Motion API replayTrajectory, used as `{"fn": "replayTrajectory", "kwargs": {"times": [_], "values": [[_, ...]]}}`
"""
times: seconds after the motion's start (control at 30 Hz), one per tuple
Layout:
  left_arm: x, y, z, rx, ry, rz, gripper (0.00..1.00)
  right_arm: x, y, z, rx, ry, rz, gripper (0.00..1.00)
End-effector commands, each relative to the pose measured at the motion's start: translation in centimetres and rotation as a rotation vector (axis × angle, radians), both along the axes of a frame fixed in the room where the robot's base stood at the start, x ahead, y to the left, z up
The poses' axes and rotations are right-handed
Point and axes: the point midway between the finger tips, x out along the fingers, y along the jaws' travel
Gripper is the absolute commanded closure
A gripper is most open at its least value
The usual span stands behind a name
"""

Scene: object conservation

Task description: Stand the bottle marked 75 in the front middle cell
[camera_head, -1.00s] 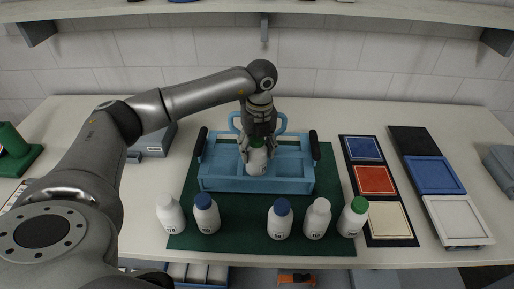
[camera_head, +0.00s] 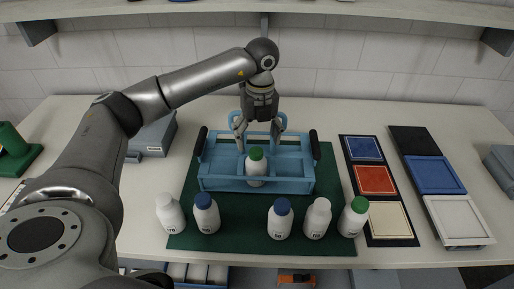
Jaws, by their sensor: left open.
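A white bottle with a green cap (camera_head: 256,160) stands upright in the front middle cell of the blue crate (camera_head: 218,184). The crate's front wall hides its lower part, and I cannot read its mark. My left gripper (camera_head: 258,138) is open above and behind this bottle, its fingers apart and clear of it. My right gripper is not in view.
In front of the crate on the green mat (camera_head: 240,236) stand blue-capped bottles (camera_head: 206,214) (camera_head: 280,219), white-capped bottles (camera_head: 170,213) (camera_head: 317,218) and a green-capped one (camera_head: 353,217). Coloured trays (camera_head: 375,180) lie to the right. A shelf overhangs the back.

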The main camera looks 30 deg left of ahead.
Motion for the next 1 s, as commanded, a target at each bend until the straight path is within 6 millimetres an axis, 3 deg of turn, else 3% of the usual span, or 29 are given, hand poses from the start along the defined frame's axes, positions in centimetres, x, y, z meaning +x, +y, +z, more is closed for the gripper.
{"fn": "replayTrajectory", "kwargs": {"times": [0.03, 0.2, 0.4, 1.0], "values": [[0.2, -0.1, 0.9, -0.001, -0.007, -0.001, 0.23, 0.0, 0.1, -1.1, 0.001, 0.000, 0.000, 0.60], [0.3, -0.2, 5.0, -0.002, -0.005, 0.000, 0.23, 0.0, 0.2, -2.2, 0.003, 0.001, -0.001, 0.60], [0.3, -0.2, 7.8, 0.000, -0.003, -0.001, 0.23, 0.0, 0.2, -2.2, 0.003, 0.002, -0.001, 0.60], [0.3, -0.3, 8.6, 0.000, 0.000, -0.001, 0.23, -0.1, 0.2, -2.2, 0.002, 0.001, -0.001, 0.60]]}}
